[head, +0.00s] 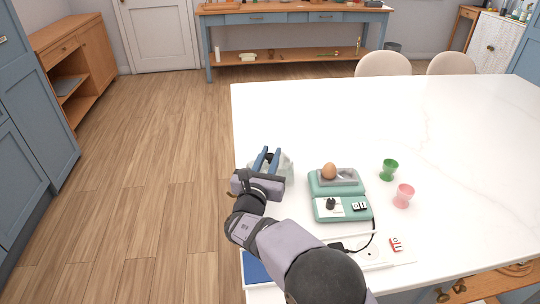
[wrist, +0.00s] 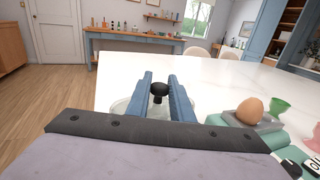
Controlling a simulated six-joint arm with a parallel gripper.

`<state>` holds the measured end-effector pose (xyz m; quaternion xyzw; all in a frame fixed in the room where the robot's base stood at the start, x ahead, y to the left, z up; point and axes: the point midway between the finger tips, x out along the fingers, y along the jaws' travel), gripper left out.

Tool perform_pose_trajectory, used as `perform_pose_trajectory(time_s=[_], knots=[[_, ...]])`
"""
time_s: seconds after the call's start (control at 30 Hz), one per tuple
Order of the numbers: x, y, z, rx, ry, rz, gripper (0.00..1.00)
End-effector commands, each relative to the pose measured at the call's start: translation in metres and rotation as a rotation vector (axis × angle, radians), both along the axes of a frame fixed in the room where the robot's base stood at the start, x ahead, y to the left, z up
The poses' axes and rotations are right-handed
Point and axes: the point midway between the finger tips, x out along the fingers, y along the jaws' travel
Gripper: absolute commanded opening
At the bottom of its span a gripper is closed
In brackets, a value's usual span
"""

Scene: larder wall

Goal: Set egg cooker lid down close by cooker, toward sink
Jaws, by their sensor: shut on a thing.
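The egg cooker (head: 325,187) is pale green and stands on the white counter, with a brown egg (head: 329,171) in its grey top tray. The egg also shows in the wrist view (wrist: 249,110). The clear lid (head: 286,167) with a black knob (wrist: 158,89) is just left of the cooker. My gripper (head: 267,158) is shut on the lid, with the knob between its blue fingers. The lid looks level, at or just above the counter near its left edge; whether it touches is unclear. Its near part is hidden by my gripper. I see no sink.
A green egg cup (head: 389,169) and a pink egg cup (head: 404,195) stand right of the cooker. A black cord runs from the cooker to a white socket panel (head: 372,252) in front. The counter (head: 330,115) behind the lid and cooker is clear.

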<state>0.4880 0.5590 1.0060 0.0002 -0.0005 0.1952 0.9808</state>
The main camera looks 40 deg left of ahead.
Motion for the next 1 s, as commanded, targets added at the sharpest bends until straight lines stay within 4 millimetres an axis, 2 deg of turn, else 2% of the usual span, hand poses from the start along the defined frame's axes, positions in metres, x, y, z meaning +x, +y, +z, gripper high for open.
perform_pose_trajectory(time_s=[0.13,0.17,0.2,0.23,0.7,0.87,1.0], knots=[[0.000,0.000,-0.004,0.000,-0.001,0.000,0.00],[0.000,0.000,-0.003,0.000,0.000,0.000,0.25],[0.000,0.000,-0.003,0.000,0.000,0.000,0.35],[0.000,0.000,-0.003,0.000,0.001,0.000,0.39],[0.000,0.000,0.003,0.000,0.001,0.000,0.39],[-0.016,-0.006,-0.001,-0.001,0.002,0.002,0.39],[-0.037,-0.014,-0.001,0.000,0.001,0.003,0.39]])
